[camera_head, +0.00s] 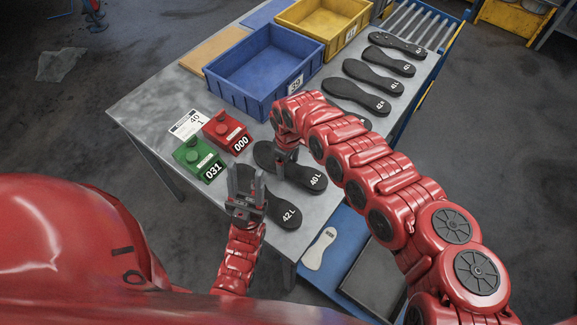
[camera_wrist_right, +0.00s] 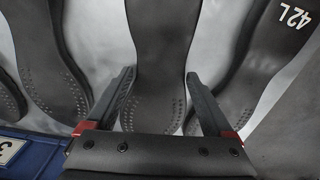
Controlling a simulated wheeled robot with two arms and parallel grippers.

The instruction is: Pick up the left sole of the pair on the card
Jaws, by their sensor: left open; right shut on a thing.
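The card (camera_head: 187,124) stands at the table's left and reads 40 with a 1 below. A dark sole marked 40 L (camera_head: 304,175) is at the near part of the table. My right gripper (camera_head: 285,160) is shut on this sole across its narrow middle; the right wrist view shows the sole (camera_wrist_right: 160,45) between the two fingers. I cannot tell whether it is clear of the table. A dark sole marked 42 L (camera_head: 283,211) lies nearer to me, and its other end is hidden by my left gripper (camera_head: 245,180), which is open and empty above it.
A red box reading 000 (camera_head: 227,131) and a green box reading 031 (camera_head: 198,159) stand beside the card. A blue crate (camera_head: 250,95) and a yellow crate (camera_head: 300,33) stand behind. Several dark soles (camera_head: 357,100) lie at right. A light sole (camera_head: 318,250) lies on a lower blue surface.

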